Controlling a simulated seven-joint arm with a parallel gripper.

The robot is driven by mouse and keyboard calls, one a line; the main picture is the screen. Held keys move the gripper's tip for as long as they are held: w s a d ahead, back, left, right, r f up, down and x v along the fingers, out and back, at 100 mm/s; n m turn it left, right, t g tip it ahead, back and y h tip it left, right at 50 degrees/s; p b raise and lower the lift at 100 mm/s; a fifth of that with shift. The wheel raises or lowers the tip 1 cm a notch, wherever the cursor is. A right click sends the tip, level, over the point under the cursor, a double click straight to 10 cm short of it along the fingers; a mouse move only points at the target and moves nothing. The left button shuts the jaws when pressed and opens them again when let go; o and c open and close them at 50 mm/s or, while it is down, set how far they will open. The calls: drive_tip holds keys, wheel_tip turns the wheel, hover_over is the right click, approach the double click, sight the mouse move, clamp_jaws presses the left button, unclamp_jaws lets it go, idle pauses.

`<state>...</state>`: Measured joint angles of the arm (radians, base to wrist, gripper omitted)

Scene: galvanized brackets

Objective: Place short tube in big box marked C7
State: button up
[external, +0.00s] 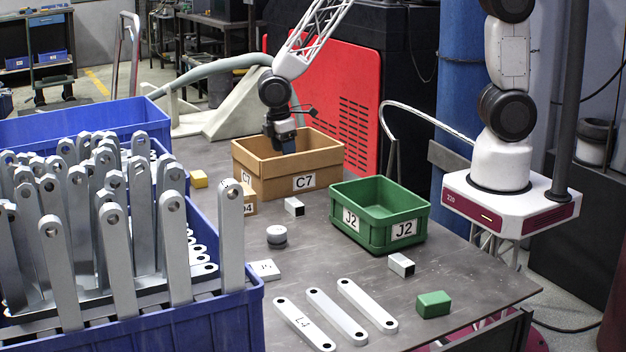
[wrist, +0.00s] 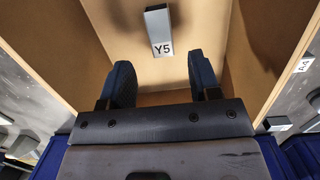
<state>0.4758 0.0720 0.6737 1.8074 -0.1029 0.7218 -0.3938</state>
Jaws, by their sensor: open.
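The big cardboard box marked C7 (external: 325,163) stands open-topped at the back middle of the table; its walls also frame the wrist view (wrist: 55,38). My gripper (external: 284,143) points down into the box opening, with its fingertips partly hidden by the front wall. In the wrist view my gripper (wrist: 160,78) is open, with nothing between its two dark fingers. A short grey piece labelled Y5 (wrist: 158,24) lies on the box floor, apart from the fingers; it looks like a short tube. Similar short hollow pieces lie on the table, one before the box (external: 294,206) and one near the green bin (external: 401,265).
The green bin marked J2 (external: 409,241) stands right of the box. A small A4 box (external: 243,203) touches or nearly touches its front left. Blue crates (external: 252,300) with upright brackets fill the left. Flat bars (external: 336,316) and a green block (external: 433,304) lie in front.

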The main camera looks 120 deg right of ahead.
drive_tip(key=shift+w+r, duration=0.2)
drive_tip(key=shift+r, duration=1.05)
drive_tip(key=shift+w+r, duration=0.15)
drive_tip(key=shift+r, duration=1.05)
drive_tip(key=s+a+r+t, duration=0.1)
drive_tip(key=s+a+r, duration=0.4)
drive_tip(key=a+r, duration=0.45)
drive_tip(key=s+a+r+t, duration=0.1)
drive_tip(key=s+a+r, duration=0.3)
drive_tip(key=a+r, duration=0.55)
drive_tip(key=s+a+r+t, duration=0.1)
drive_tip(key=s+a+r, duration=0.3)
drive_tip(key=s, duration=0.6)
drive_tip(key=s+a+r+t, duration=0.1)
drive_tip(key=s+a+r, duration=0.4)
drive_tip(key=s+a, duration=0.2)
drive_tip(key=s, duration=0.2)
drive_tip(key=shift+s+a, duration=0.3)
drive_tip(key=shift+s, duration=0.1)
